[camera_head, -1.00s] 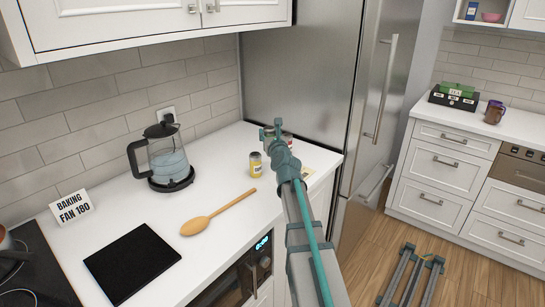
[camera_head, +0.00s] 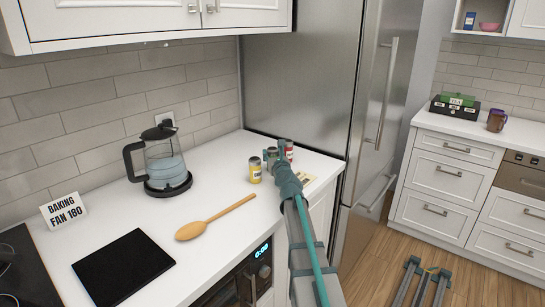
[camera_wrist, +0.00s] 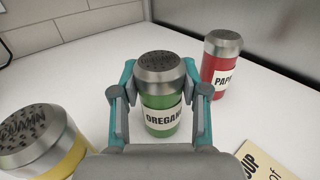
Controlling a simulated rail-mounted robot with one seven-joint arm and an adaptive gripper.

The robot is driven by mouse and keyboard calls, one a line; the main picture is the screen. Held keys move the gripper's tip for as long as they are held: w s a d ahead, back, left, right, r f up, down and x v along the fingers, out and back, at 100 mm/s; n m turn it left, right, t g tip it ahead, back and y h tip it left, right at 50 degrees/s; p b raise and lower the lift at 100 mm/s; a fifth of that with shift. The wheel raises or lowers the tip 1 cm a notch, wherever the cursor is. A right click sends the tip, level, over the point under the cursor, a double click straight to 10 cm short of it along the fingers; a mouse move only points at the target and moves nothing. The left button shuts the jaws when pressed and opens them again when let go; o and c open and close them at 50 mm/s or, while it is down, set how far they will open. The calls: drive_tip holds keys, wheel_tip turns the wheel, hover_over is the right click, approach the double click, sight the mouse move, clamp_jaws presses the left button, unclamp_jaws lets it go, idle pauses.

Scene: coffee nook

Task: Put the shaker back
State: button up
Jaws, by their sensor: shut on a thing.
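The green oregano shaker (camera_wrist: 161,112) with a grey perforated lid stands upright between the fingers of my gripper (camera_wrist: 161,97) in the wrist view. My gripper is shut on it. In the head view, my gripper (camera_head: 268,157) and the green shaker (camera_head: 272,152) are at the back right of the white counter, partly hidden by my arm. I cannot tell whether the shaker's base touches the counter. The yellow shaker (camera_head: 255,170) stands to its left, and also shows in the wrist view (camera_wrist: 62,160). The red paprika shaker (camera_head: 288,150) stands behind it to the right, apart from the fingers.
A pale yellow card (camera_wrist: 255,160) lies on the counter right of my gripper. The kettle (camera_head: 163,160), wooden spoon (camera_head: 210,219) and black mat (camera_head: 123,266) are to the left. The fridge (camera_head: 310,80) borders the counter's far end.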

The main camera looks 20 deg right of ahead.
drive_tip(key=shift+f, duration=0.15)
drive_tip(key=o, duration=1.1)
drive_tip(key=shift+o, duration=0.2)
drive_tip(key=shift+r, duration=0.2)
drive_tip(key=shift+s, duration=0.2)
drive_tip(key=s, duration=0.3)
drive_tip(key=s+a, duration=0.1)
drive_tip(key=s, duration=0.3)
drive_tip(key=s+a, duration=0.1)
drive_tip(key=s, duration=0.3)
drive_tip(key=shift+s+a, duration=0.15)
drive_tip(key=shift+s, duration=0.1)
